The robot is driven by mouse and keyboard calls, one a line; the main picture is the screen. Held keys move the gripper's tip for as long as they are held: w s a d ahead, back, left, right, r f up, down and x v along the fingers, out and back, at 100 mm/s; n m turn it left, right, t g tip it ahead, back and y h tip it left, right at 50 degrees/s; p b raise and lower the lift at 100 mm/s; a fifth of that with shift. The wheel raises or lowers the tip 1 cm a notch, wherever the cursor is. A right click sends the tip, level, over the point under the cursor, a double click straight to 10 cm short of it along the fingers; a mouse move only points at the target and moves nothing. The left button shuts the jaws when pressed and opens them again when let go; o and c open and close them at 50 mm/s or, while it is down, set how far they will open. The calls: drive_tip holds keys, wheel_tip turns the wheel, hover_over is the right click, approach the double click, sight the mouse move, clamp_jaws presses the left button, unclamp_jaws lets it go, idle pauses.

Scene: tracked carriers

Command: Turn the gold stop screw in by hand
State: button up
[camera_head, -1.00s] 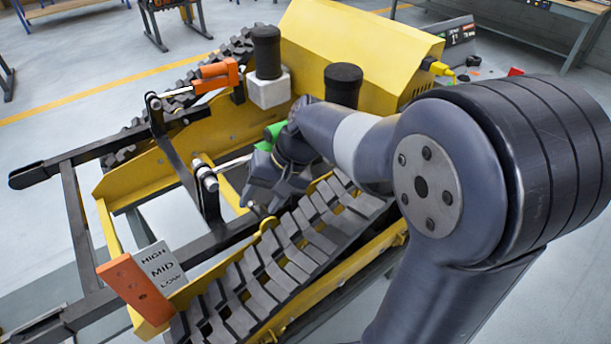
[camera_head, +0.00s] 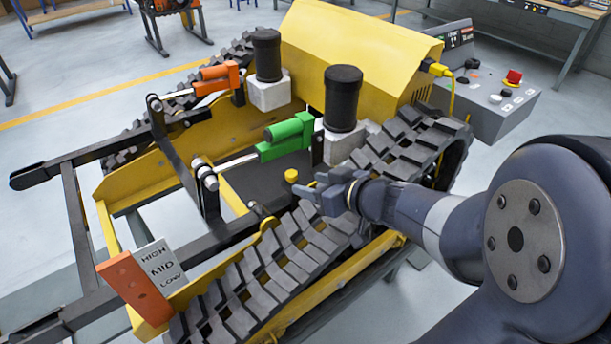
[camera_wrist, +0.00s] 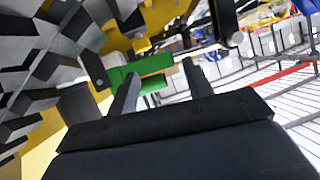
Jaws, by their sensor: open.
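The gold stop screw (camera_head: 291,175) shows as a small gold head on the tracked carrier, just below the green cylinder (camera_head: 287,138). My gripper (camera_head: 306,192) is open, close to the right of the screw and above the near track; whether it touches the screw I cannot tell. In the wrist view my gripper's two fingers (camera_wrist: 160,85) stand apart with nothing clearly held between them. The green cylinder (camera_wrist: 140,72) shows beyond them. The gold screw cannot be made out for sure in the wrist view.
The near track (camera_head: 262,268) runs below my gripper. Black capped posts (camera_head: 343,98) and a yellow housing (camera_head: 360,45) stand behind. An orange cylinder (camera_head: 217,78) lies at the far side. A HIGH/MID/LOW plate (camera_head: 160,270) is front left. A control box (camera_head: 495,100) stands at right.

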sight(295, 176)
drive_tip(key=shift+d+f+t+h, duration=0.25)
drive_tip(key=shift+d+t+h, duration=0.3)
drive_tip(key=shift+d, duration=0.55)
drive_tip(key=x, duration=1)
drive_tip(key=shift+w+a, duration=0.25)
drive_tip(key=c, duration=1)
drive_tip(key=shift+a+f+b, duration=0.1)
drive_tip(key=shift+f+b, duration=0.15)
drive_tip(key=shift+b, duration=0.6)
